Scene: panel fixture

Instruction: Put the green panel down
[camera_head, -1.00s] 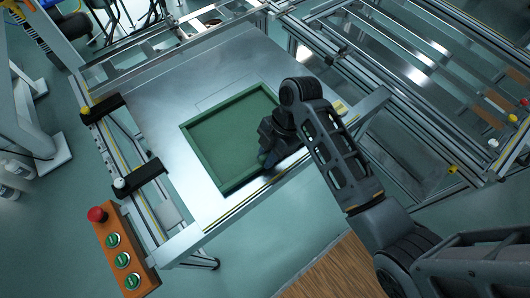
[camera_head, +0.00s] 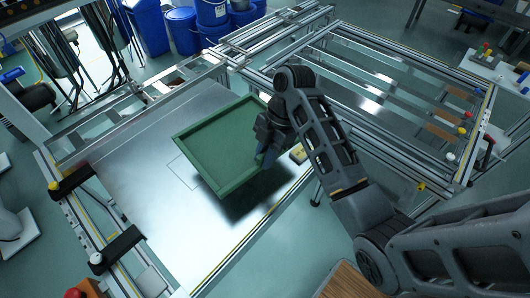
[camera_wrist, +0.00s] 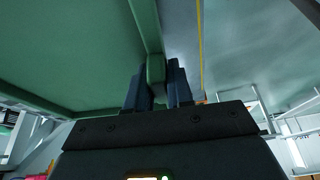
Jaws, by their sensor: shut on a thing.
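The green panel (camera_head: 215,145), a shallow tray-like square with a raised rim, is in the head view above the metal table top (camera_head: 130,185). A dark shadow lies below its near edge, so it looks lifted clear there, tilted in the picture. My gripper (camera_head: 264,150) is at the panel's right side, shut on its rim. In the wrist view the two dark fingers of my gripper (camera_wrist: 158,82) stand on either side of the green rim, and the panel (camera_wrist: 70,50) fills the upper left. The panel's underside is hidden.
Black clamps (camera_head: 72,182) and (camera_head: 116,248) stand along the table's left edge. A red button (camera_head: 75,293) shows at lower left. An aluminium rail frame (camera_head: 390,90) lies to the right. The table top left of the panel is bare, with a thin rectangular outline.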

